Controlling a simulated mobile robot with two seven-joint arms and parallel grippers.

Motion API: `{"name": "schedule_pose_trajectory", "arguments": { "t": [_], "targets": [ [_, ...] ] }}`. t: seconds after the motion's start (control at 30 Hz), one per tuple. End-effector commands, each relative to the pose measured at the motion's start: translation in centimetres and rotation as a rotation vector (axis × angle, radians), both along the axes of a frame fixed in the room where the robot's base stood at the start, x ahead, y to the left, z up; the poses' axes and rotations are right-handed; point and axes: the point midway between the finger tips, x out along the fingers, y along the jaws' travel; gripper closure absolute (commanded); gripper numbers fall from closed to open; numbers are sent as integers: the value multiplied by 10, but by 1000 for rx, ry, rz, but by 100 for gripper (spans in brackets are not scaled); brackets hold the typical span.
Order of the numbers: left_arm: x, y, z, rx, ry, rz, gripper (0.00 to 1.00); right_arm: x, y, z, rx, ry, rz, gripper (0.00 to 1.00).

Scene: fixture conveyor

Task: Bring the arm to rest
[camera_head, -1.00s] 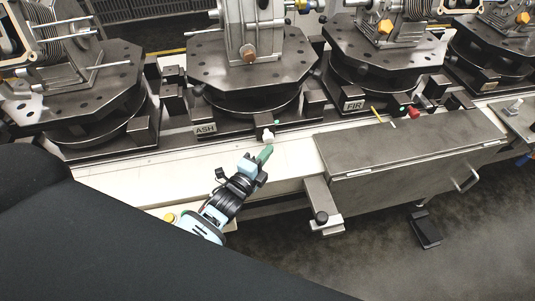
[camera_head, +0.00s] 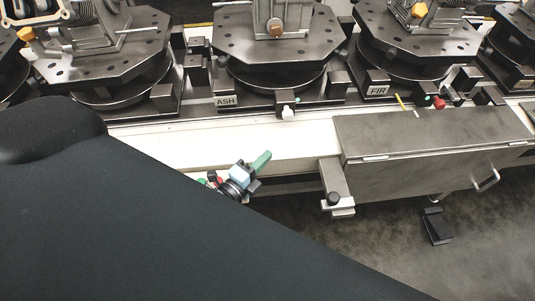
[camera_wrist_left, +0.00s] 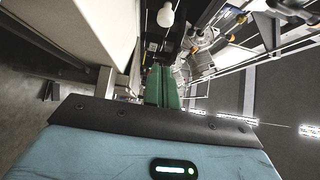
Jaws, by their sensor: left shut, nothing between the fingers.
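My left gripper (camera_head: 262,159) shows in the head view over the white front ledge of the conveyor, below the ASH station. Its green fingers are shut with nothing between them. The shut green fingers also show in the left wrist view (camera_wrist_left: 162,88). A white knob (camera_head: 287,112) on the ASH fixture is above and to the right of the fingertips, apart from them. Most of my left arm is hidden behind a large dark part in the lower left. My right gripper is not in view.
The ASH fixture (camera_head: 278,50) and the FIR fixture (camera_head: 420,40) stand on the conveyor behind the white ledge (camera_head: 185,142). A grey lidded box (camera_head: 435,135) with a handle is at the right. A bracket with a black knob (camera_head: 335,198) juts out at the front. Open floor lies below.

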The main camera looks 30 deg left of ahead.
Motion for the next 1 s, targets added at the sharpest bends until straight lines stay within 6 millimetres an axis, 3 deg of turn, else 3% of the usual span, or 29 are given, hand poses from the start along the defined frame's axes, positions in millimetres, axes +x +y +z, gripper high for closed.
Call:
{"name": "schedule_pose_trajectory", "arguments": {
  "t": [0.33,0.47,0.57,0.8,1.0],
  "targets": [
    [-2,0,-1,-11,8,1,100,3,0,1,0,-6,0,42],
    [-21,1,-11,-120,92,19,100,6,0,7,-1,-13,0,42],
    [-53,3,-27,-304,229,61,100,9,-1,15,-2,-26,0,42],
    [-160,2,-64,-868,614,281,100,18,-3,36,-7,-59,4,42],
    [-236,-3,-78,-1217,827,500,100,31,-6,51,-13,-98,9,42]
  ]
}}
